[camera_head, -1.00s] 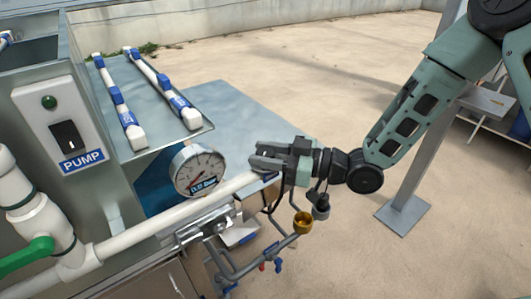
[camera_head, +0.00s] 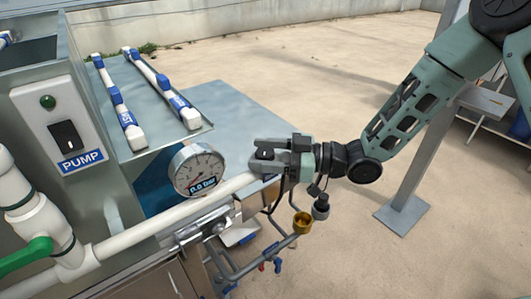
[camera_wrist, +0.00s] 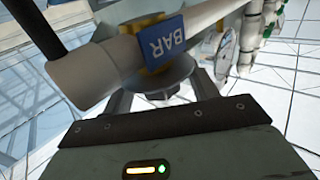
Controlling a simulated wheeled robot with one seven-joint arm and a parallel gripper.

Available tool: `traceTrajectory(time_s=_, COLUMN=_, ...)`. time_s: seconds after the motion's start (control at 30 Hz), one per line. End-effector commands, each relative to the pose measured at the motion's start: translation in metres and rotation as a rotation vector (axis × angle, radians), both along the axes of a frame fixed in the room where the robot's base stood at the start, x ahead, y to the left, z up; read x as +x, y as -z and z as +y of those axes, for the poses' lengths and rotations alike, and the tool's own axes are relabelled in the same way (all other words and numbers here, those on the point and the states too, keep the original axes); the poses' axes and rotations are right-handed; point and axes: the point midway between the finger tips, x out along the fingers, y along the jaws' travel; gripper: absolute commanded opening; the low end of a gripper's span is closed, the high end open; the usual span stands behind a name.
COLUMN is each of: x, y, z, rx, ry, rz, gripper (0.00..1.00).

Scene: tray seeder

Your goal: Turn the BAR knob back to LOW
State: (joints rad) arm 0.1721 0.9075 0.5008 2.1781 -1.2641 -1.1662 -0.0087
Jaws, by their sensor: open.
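The blue BAR label (camera_wrist: 162,45) sits on a white pipe in the wrist view. Below it is a yellow and grey round part (camera_wrist: 158,78), which looks like the BAR knob. Two grey fingers of my gripper (camera_wrist: 160,92) stand apart on either side of it. I cannot tell whether they touch it. The knob's pointer and the LOW mark cannot be made out. In the head view my open gripper (camera_head: 262,158) is at the right end of the white pipe (camera_head: 185,220) and hides the knob.
A round gauge (camera_head: 198,170) stands just left of my gripper; its display seems to read 0.0 bar. A PUMP switch box (camera_head: 62,125) is at the left. A shelf (camera_head: 165,137) holds white and blue pipes. Brass and dark fittings (camera_head: 302,222) hang below my gripper.

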Motion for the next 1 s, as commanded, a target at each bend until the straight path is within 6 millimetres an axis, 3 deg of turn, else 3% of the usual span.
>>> traceTrajectory(time_s=0.23, x=0.000, y=0.001, z=-0.002, rx=-0.001, ry=0.001, rz=0.000, gripper=0.59)
traceTrajectory(time_s=0.37, x=-0.002, y=0.001, z=-0.015, rx=-0.002, ry=0.003, rz=-0.001, gripper=0.59)
traceTrajectory(time_s=1.0, x=-0.026, y=0.001, z=-0.150, rx=-0.001, ry=0.004, rz=0.000, gripper=0.59)
